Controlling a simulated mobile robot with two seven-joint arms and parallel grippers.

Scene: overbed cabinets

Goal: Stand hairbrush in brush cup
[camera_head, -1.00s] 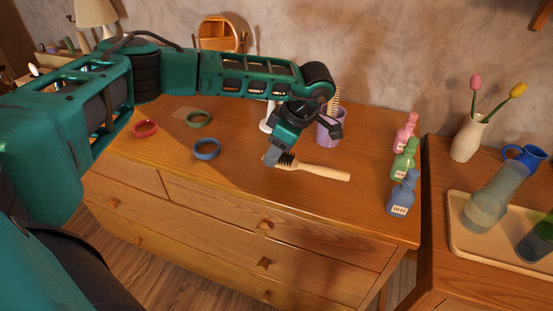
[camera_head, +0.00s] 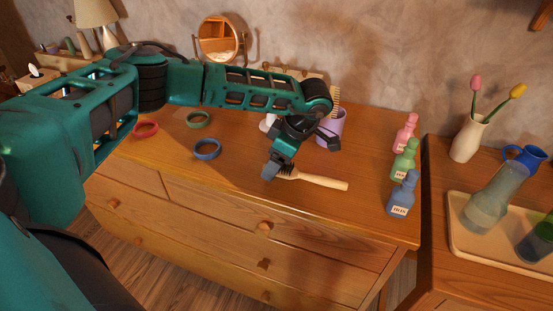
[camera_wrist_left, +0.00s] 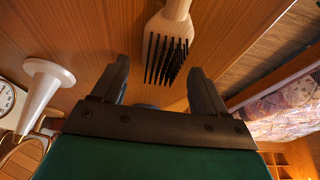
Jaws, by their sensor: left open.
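The hairbrush (camera_head: 318,181) lies on the dresser top, its pale wooden handle pointing right and its dark bristles at the left end. In the left wrist view the bristle head (camera_wrist_left: 168,50) shows ahead of the fingers, apart from them. My left gripper (camera_head: 272,172) is at the bristle end of the brush, open and empty; its two fingers (camera_wrist_left: 160,85) are spread in the wrist view. The purple brush cup (camera_head: 333,128) stands behind the brush, partly hidden by my left wrist, with a comb (camera_head: 336,97) upright in it. My right gripper is not seen.
Pink (camera_head: 405,134), green (camera_head: 404,160) and blue (camera_head: 401,194) bottles stand at the dresser's right edge. Red (camera_head: 145,129), green (camera_head: 199,119) and blue (camera_head: 207,149) rings lie at left. A white cone-shaped stand (camera_wrist_left: 42,88) is near the gripper. The front middle is clear.

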